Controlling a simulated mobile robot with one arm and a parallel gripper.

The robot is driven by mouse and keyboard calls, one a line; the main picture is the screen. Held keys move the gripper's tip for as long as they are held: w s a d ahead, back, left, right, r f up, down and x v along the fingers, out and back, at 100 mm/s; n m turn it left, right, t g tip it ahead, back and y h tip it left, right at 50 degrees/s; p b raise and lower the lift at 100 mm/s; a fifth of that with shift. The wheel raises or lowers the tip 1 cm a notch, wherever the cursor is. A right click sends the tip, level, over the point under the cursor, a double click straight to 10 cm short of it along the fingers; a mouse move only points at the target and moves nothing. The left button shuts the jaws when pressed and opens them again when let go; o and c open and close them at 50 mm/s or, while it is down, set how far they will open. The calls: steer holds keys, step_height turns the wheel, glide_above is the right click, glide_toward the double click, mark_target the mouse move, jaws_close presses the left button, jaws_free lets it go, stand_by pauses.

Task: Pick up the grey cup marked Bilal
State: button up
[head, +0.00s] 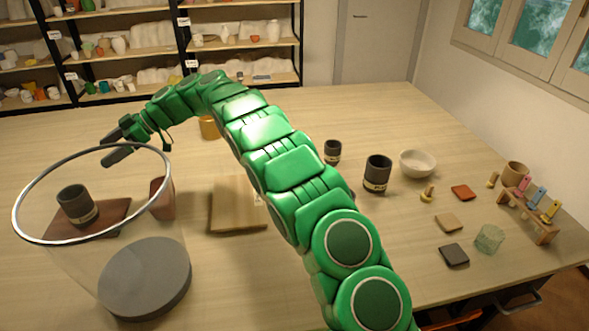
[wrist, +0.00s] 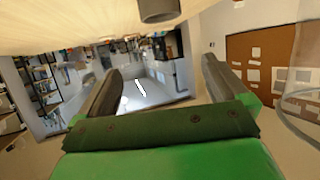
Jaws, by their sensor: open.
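Three dark grey cups with pale lettered bands show in the head view: one (head: 77,205) at the left on a brown board (head: 115,212), seen through a clear glass vessel, one (head: 333,151) near the table's middle, and a larger one (head: 377,172) to its right. I cannot read the names on the bands. My gripper (head: 108,149) is open and empty, above the table at the left, beyond the glass rim in the picture. In the wrist view, my open jaws (wrist: 160,65) have nothing between them, and a dark cup (wrist: 159,11) shows at the top edge, apart from them; I cannot tell which.
The clear glass vessel (head: 18,215) with a grey base (head: 145,278) stands near my gripper. A wooden block (head: 230,205), an ochre pot (head: 209,127) and a reddish piece (head: 162,200) are nearby. A white bowl (head: 418,163), small tiles and a rack (head: 530,215) are at the right.

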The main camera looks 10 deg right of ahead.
steer(key=w+d+m+t, duration=0.2)
steer(key=d+m+t, duration=0.1)
steer(key=d, duration=1.1)
steer(key=w+d+r+m+t, duration=0.1)
steer(key=w+d+m+t, duration=0.15)
steer(key=d, duration=1.25)
steer(key=w+d+m+t, duration=0.2)
steer(key=d+m+t, duration=0.15)
steer(key=d, duration=1.05)
steer(key=s+d+m+t+h, duration=0.25)
steer(key=s+d, duration=0.25)
steer(key=d, duration=0.6)
steer(key=s+d+f+m+t+h, duration=0.1)
steer(key=s+d+m+t+h, duration=0.15)
steer(key=s+d, duration=0.6)
steer(key=s+d+m+t+h, duration=0.1)
steer(key=s+d+m+t, duration=0.15)
steer(key=d, duration=1.15)
glide_toward(371, 161)
steer(key=shift+x, duration=4.15)
steer(key=shift+a, duration=0.2)
steer(key=c, duration=1)
steer(key=shift+c, duration=0.2)
